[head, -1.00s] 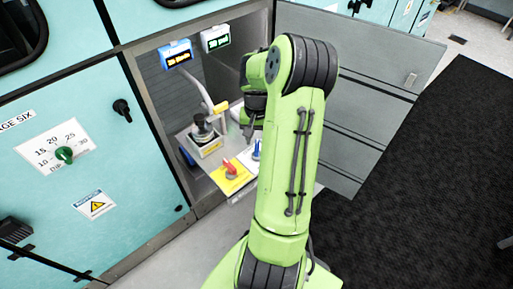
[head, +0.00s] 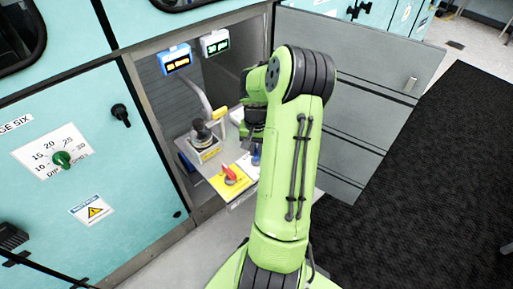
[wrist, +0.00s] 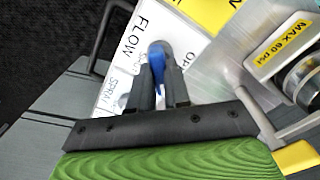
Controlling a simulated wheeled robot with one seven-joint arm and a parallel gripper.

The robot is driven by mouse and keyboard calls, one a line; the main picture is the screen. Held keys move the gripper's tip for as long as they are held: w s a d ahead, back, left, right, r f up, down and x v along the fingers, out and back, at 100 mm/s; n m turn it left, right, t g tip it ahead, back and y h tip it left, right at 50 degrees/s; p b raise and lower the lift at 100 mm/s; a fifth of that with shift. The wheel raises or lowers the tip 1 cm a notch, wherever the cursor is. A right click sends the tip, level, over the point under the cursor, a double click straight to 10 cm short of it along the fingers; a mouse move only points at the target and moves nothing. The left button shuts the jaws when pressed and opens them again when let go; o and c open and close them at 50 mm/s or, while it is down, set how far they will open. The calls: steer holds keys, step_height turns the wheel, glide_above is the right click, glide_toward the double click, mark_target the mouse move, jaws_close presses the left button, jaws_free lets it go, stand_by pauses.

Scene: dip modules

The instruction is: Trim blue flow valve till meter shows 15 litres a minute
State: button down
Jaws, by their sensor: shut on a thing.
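The blue flow valve (wrist: 157,62) stands on a white panel lettered FLOW (wrist: 125,55) in the wrist view. My gripper (wrist: 163,75) is shut on the blue handle, with a dark finger on each side of it. In the head view the blue valve (head: 256,158) shows only in part beside my gripper. The meter with the blue frame (head: 176,60) hangs at the upper left inside the cabinet, its orange digits too small to read surely. A second meter (head: 214,43) with a white frame shows green text.
A red valve (head: 229,174) on a yellow panel sits just left of the blue one. Behind it stands a round fitting (head: 201,132), labelled MAX 60 psi in the wrist view. An open grey door (head: 370,75) is to the right.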

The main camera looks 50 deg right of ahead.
mark_target(256, 150)
steer(key=m+p, duration=0.1)
steer(key=m, duration=0.2)
steer(key=c, duration=1.1)
jaws_free()
step_height(256, 150, up, 16)
steer(key=p, duration=0.5)
steer(key=shift+f, duration=0.1)
